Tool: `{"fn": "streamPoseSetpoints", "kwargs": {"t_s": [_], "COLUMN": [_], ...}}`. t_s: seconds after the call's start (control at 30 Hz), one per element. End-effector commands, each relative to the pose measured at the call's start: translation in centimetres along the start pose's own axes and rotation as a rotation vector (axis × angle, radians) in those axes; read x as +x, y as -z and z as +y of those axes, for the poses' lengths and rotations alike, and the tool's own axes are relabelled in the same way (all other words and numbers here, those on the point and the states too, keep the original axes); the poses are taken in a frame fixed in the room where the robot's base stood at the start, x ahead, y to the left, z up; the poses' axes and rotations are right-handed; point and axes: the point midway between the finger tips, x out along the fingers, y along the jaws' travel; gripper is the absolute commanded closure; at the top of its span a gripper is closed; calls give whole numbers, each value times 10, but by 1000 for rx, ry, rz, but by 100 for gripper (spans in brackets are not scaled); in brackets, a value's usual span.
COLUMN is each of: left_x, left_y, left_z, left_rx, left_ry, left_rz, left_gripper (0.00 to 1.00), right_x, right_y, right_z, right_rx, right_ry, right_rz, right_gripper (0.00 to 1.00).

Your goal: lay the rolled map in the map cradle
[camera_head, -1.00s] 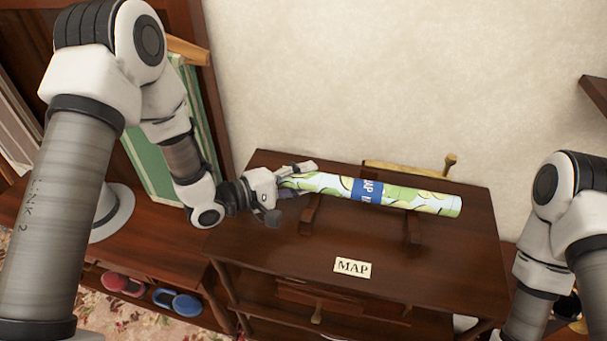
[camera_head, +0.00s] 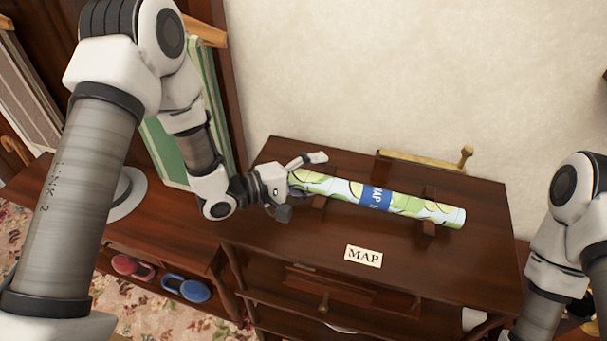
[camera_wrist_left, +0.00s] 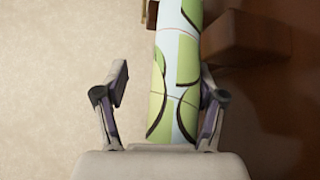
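The rolled map (camera_head: 408,204), pale with green patches and a blue MAP band, lies across the two dark wooden supports of the map cradle (camera_head: 427,232) on the cabinet top. My left gripper (camera_head: 303,184) is at the map's left end, with its fingers spread. In the left wrist view, the roll (camera_wrist_left: 176,85) runs between the fingers. A clear gap shows on the left finger's side; the right finger is close beside the roll, and I cannot tell if it touches. My right arm shows at the right edge, but its gripper is out of view.
A MAP label (camera_head: 363,256) lies on the cabinet top (camera_head: 300,240) in front of the cradle. A brass-coloured bar with a knob (camera_head: 425,161) stands behind it by the wall.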

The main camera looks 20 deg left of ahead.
Motion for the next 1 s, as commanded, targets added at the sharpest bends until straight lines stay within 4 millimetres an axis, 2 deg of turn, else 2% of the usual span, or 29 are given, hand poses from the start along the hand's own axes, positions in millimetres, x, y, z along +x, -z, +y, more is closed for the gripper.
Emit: {"fn": "streamPoseSetpoints", "kwargs": {"t_s": [0.17,0.4,0.53,0.7,1.0], "left_x": [-28,-81,-102,-115,-118], "left_y": [1,1,1,0,-1], "left_z": [1,2,2,1,0], "left_rx": [-5,-6,-3,0,1], "left_ry": [-5,-9,-8,-4,-2], "left_rz": [6,8,5,2,0], "left_gripper": [31,31,31,31,31], "right_x": [0,0,0,0,0], "right_y": [0,0,0,0,0], "right_z": [0,0,0,0,0], "right_rx": [0,0,0,0,0], "right_ry": [0,0,0,0,0], "right_rz": [0,0,0,0,0], "right_gripper": [31,31,31,31,31]}}
